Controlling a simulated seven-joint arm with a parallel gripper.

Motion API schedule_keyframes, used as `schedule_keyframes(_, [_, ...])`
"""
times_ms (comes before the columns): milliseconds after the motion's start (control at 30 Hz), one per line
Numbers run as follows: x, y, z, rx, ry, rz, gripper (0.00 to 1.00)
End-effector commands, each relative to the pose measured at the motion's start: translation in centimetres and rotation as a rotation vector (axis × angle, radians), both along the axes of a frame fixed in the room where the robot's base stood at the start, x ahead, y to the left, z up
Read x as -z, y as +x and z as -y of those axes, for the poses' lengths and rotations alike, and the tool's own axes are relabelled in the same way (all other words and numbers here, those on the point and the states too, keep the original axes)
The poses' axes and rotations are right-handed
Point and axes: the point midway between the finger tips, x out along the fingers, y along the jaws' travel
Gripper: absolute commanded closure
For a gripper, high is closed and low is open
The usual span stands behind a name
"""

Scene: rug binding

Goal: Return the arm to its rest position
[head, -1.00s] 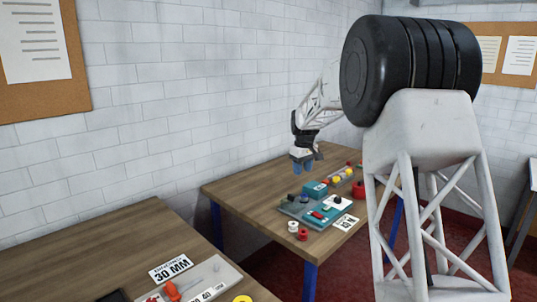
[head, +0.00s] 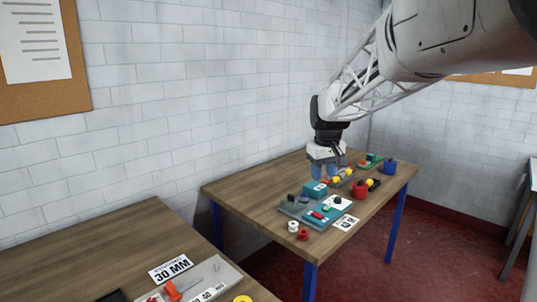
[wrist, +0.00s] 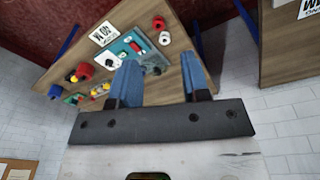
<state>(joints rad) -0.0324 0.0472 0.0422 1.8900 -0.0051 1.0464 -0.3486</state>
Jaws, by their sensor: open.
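My gripper (head: 324,172) hangs above the far wooden table (head: 250,190) in the head view, its blue fingers pointing down. In the wrist view its two blue fingers (wrist: 158,72) stand apart with nothing between them. In the head view the fingers overlap the area behind the teal box (head: 315,189); I cannot tell the exact height above it. My white lattice arm reaches in from the upper right.
The far table bears a grey-teal tray (head: 297,209), a red pot (head: 360,190), a blue pot (head: 389,167), white and red spools (head: 293,226) and a label card (head: 346,222). A nearer table (head: 110,250) holds a 30 MM sign (head: 170,268) and a pale tray. A brick wall stands behind.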

Motion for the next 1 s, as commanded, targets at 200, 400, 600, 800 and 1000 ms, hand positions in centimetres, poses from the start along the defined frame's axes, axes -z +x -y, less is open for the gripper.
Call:
schedule_keyframes(200, [-0.8,-5.5,0.5,0.051,0.006,0.016,0.57])
schedule_keyframes(400, [-0.9,-10.4,0.9,0.095,0.011,0.029,0.57])
schedule_keyframes(600, [-0.7,-15.2,1.3,0.140,0.017,0.043,0.57])
schedule_keyframes(800, [-0.2,-20.1,1.6,0.186,0.024,0.056,0.57])
schedule_keyframes(1000, [0.8,-24.8,1.9,0.231,0.031,0.069,0.57])
